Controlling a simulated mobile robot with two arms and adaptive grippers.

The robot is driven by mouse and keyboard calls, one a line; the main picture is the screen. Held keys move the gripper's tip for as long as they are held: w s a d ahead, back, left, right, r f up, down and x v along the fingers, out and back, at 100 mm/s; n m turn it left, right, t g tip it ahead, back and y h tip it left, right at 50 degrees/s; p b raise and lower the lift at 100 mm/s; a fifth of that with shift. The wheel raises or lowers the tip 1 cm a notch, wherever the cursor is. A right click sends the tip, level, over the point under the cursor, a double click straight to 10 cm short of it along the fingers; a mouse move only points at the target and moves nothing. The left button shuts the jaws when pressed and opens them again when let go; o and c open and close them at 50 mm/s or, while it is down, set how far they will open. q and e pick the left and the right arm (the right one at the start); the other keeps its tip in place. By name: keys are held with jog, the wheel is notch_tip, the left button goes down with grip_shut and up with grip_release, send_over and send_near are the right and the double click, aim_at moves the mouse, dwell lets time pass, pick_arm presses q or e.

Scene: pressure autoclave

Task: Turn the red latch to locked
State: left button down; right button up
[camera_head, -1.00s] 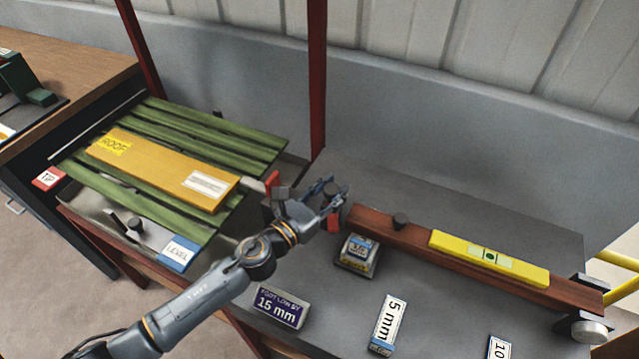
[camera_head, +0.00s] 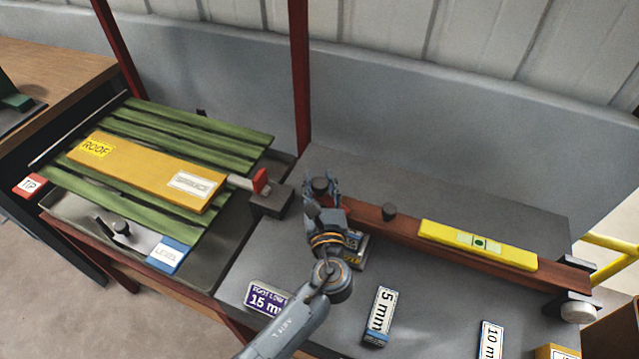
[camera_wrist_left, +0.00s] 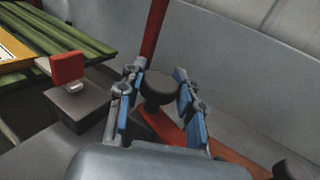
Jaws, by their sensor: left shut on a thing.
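The red latch (camera_wrist_left: 168,127) shows in the left wrist view as a bright red bar below a round dark knob (camera_wrist_left: 158,86). It points toward the lower right, along the brown-red beam. My left gripper (camera_head: 322,188) comes down over this knob at the beam's left end. In the left wrist view the blue-padded fingers of my left gripper (camera_wrist_left: 158,95) are on either side of the knob, shut on it. In the head view the gripper hides most of the latch. My right gripper is not in view.
A separate upright red tab (camera_head: 261,181) stands on a dark block (camera_head: 271,200) left of the gripper. A yellow level (camera_head: 478,245) lies on the beam (camera_head: 555,275). Several labelled blocks, including the 5 mm one (camera_head: 379,315), lie in front. A red post (camera_head: 299,80) rises behind.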

pick_arm(q)
jog(key=shift+f+y, duration=0.15)
jog(key=shift+y, duration=0.25)
jog(key=shift+s, duration=0.1)
jog(key=c, duration=1.2)
grip_release()
jog(key=o, duration=0.3)
jog(key=s+d, duration=0.1)
jog(key=s, duration=1.1)
jog(key=shift+d, duration=0.35)
jog(key=shift+w, duration=0.1)
jog(key=shift+c, duration=0.4)
